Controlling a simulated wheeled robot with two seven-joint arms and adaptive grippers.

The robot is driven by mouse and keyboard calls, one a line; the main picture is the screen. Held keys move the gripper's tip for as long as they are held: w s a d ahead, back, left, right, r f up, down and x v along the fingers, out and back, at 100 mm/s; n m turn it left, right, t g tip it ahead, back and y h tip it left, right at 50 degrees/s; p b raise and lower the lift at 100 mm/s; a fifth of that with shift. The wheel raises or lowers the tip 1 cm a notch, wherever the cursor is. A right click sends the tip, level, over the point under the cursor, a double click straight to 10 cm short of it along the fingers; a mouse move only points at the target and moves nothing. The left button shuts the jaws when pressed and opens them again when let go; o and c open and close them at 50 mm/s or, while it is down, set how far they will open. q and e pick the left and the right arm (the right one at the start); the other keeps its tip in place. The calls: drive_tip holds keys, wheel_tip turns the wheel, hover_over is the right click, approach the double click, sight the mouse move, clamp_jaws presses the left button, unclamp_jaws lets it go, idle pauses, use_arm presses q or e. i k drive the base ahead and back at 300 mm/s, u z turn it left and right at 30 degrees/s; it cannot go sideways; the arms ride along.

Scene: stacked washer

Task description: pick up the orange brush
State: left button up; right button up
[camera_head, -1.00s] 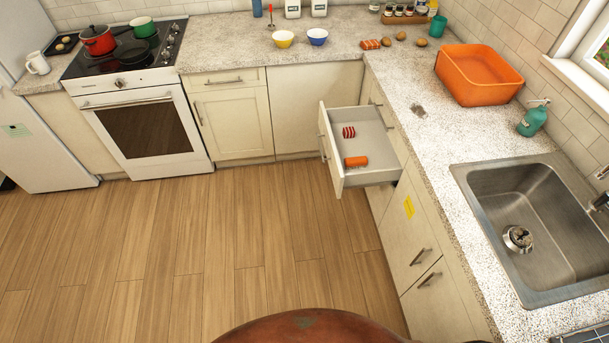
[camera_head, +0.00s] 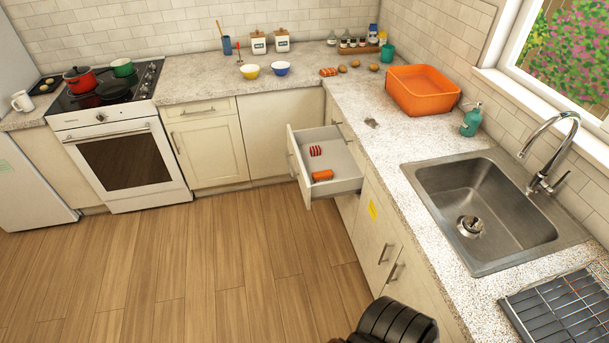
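An orange, roughly cylindrical item (camera_head: 322,175) lies in the front part of an open drawer (camera_head: 341,186) under the right-hand counter. It is the only orange item there; it is too small to tell bristles, so I cannot be sure it is the brush. A red-and-white striped item (camera_head: 315,151) lies behind it, apart from it. Neither gripper shows; only a dark part of mine is at the bottom edge.
The sink (camera_head: 480,210) and a wire rack (camera_head: 565,305) are on the right counter. An orange tub (camera_head: 423,92) and a teal soap bottle (camera_head: 471,120) stand farther back. The stove (camera_head: 108,92) is at left. The wooden floor before the open drawer is clear.

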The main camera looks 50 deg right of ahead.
sight(321, 175)
drive_tip(key=u, duration=0.1)
drive_tip(key=i, duration=1.15)
drive_tip(key=z, duration=0.7)
drive_tip(key=i, duration=0.8)
drive_tip(key=z, duration=0.85)
